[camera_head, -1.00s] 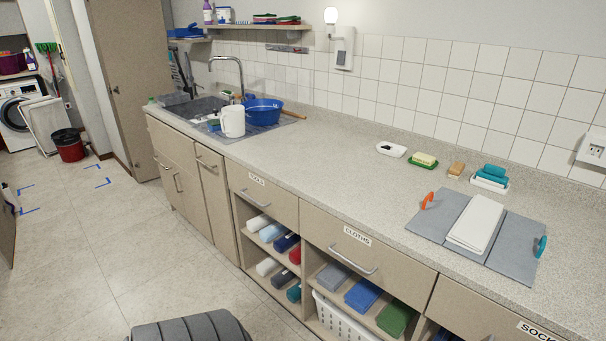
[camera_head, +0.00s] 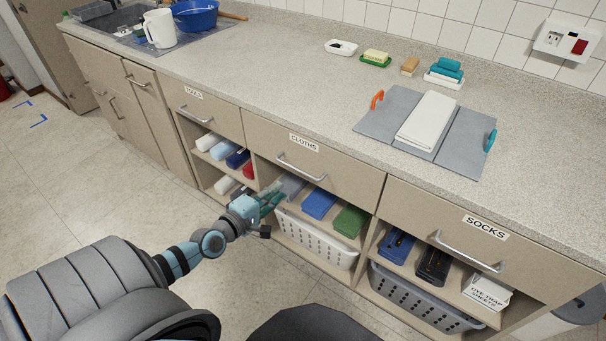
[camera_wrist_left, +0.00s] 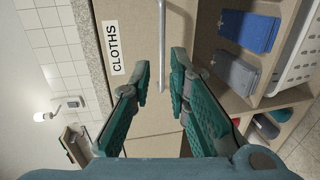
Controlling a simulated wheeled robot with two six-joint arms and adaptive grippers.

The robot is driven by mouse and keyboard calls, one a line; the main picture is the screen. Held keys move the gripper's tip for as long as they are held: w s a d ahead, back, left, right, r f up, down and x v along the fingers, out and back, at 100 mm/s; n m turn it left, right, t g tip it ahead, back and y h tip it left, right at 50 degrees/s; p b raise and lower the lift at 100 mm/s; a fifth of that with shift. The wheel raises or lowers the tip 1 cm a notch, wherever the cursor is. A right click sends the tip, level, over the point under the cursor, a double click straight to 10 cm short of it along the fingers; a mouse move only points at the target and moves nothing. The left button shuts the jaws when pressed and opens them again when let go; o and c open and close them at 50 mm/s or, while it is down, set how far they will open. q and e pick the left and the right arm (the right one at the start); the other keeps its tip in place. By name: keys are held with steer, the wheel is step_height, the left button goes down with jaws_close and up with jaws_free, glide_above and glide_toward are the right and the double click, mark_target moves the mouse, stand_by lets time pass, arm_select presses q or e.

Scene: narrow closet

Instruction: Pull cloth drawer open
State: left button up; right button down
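The cloths drawer (camera_head: 316,167) is shut, with a white CLOTHS label (camera_head: 304,143) and a silver bar handle (camera_head: 300,168). My left gripper (camera_head: 277,190) is in front of the shelf opening just below and left of that handle in the head view. My right gripper is not in view.
Folded cloths, such as a blue one (camera_head: 319,203) and a green one (camera_head: 350,220), lie on the shelf below the drawer, above a white basket (camera_head: 315,240). The socks drawer (camera_head: 455,235) is to the right. Floor space in front of the cabinet is clear.

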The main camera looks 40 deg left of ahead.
mark_target(303, 172)
arm_select(q)
steer(key=w+f+b, duration=0.1)
steer(key=w, duration=0.3)
steer(key=w+f+b, duration=0.1)
steer(key=w+b, duration=0.1)
steer(key=w, duration=0.2)
steer(key=w+f+b, duration=0.1)
steer(key=w+b, duration=0.1)
steer(key=w, duration=0.3)
steer(key=shift+a, duration=0.15)
steer(key=shift+c, duration=0.4)
jaws_close()
